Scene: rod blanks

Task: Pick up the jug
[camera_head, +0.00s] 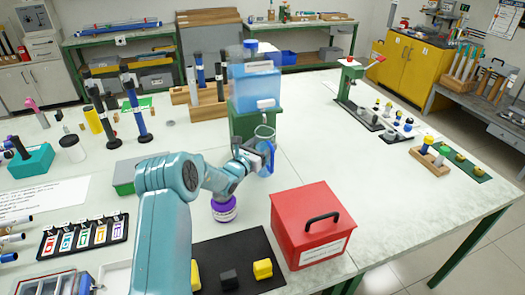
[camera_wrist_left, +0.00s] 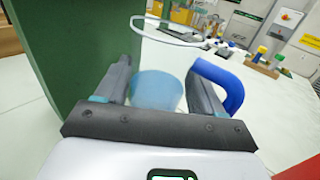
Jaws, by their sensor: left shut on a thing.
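The jug (camera_head: 265,133) is clear with a blue lower part and a blue handle. It stands at the middle of the table in the head view, in front of the green block under the blue tank. In the left wrist view its round rim, bluish body (camera_wrist_left: 157,90) and thick blue handle (camera_wrist_left: 232,88) show. My left gripper (camera_head: 258,157) is shut on the jug, with one finger on each side of its body in the left wrist view (camera_wrist_left: 160,88). I cannot tell whether its base touches the table. My right gripper is not in view.
The green block (camera_head: 240,120) with the blue water tank (camera_head: 254,85) is close behind the jug. A red box (camera_head: 312,222) stands front right, and a purple-banded jar (camera_head: 223,208) sits below my arm.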

